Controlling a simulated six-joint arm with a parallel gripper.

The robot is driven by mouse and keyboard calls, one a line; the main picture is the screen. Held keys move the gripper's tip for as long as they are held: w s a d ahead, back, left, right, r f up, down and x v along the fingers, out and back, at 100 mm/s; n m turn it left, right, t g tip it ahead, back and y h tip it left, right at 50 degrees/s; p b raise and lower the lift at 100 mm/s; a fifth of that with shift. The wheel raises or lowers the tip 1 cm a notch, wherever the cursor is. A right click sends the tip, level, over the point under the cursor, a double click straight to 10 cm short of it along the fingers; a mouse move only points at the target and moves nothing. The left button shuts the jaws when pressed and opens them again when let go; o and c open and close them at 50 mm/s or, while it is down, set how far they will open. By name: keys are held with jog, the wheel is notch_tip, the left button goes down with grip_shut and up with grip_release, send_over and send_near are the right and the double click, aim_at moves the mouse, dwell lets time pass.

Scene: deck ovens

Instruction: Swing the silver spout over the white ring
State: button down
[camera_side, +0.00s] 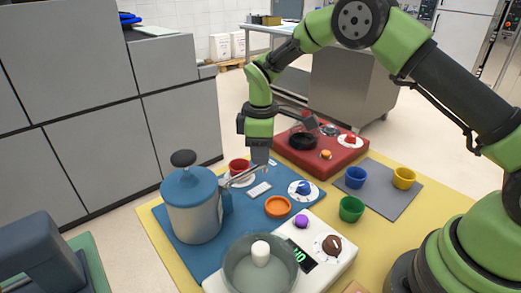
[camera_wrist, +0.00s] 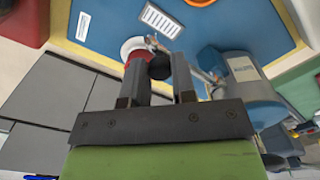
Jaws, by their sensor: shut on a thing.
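The silver spout (camera_side: 243,177) comes out of the blue-lidded dispenser (camera_side: 192,207) and reaches right, towards my gripper. In the wrist view the spout (camera_wrist: 203,75) runs from the dispenser (camera_wrist: 250,90) to a black ball knob (camera_wrist: 160,67) between my fingers. My gripper (camera_side: 258,160) is shut on this knob and points down. The white ring (camera_wrist: 127,47) lies on the blue mat, partly hidden by a red cup (camera_wrist: 142,56) on it. The red cup (camera_side: 238,166) is just left of my gripper in the side view. The spout's end appears beside the ring; its exact overlap is unclear.
The blue mat (camera_side: 165,215) also carries an orange ring (camera_side: 278,207) and a blue knob (camera_side: 303,187). A scale with a clear bowl (camera_side: 260,270) stands in front. A red unit (camera_side: 340,158) is behind right. Blue, yellow and green cups stand right.

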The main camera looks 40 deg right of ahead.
jog(key=shift+w, duration=0.1)
jog(key=shift+w+a+n, duration=0.25)
jog(key=shift+w+n, duration=0.55)
jog(key=shift+n, duration=0.25)
jog(key=shift+w+a+n, duration=0.25)
jog(key=shift+w+n, duration=0.6)
jog(key=shift+n, duration=0.15)
jog(key=shift+w+a+n, duration=0.25)
jog(key=shift+w+n, duration=0.55)
jog(key=shift+n, duration=0.25)
jog(key=c, duration=0.9)
grip_release()
jog(key=shift+c, duration=0.2)
